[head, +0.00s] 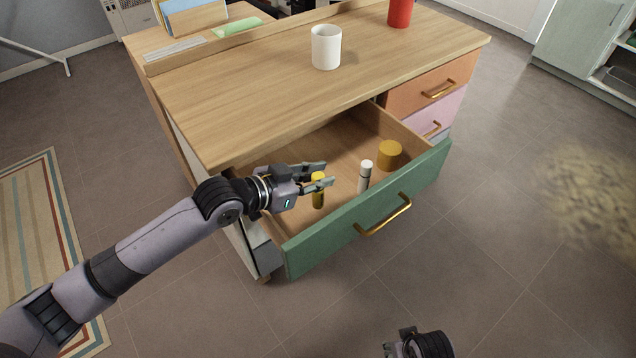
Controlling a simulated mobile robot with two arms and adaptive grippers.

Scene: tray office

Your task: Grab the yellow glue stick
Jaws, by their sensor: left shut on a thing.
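The yellow glue stick (318,198) stands roughly upright in the open drawer, near its left end. It has a yellow top and a darker olive lower part. My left gripper (322,175) reaches in from the left over the drawer's side and is shut on the upper part of the glue stick. The fingers hide some of its top. I cannot tell whether its base touches the drawer floor. Part of my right gripper (400,345) shows at the bottom edge, away from the drawer, and its fingers are not clear.
In the green-fronted drawer (335,232) stand a white stick (365,177) and a round mustard-yellow container (389,155), right of the glue stick. A white mug (326,47) and a red cylinder (400,12) stand on the wooden desk (230,95). The floor in front is clear.

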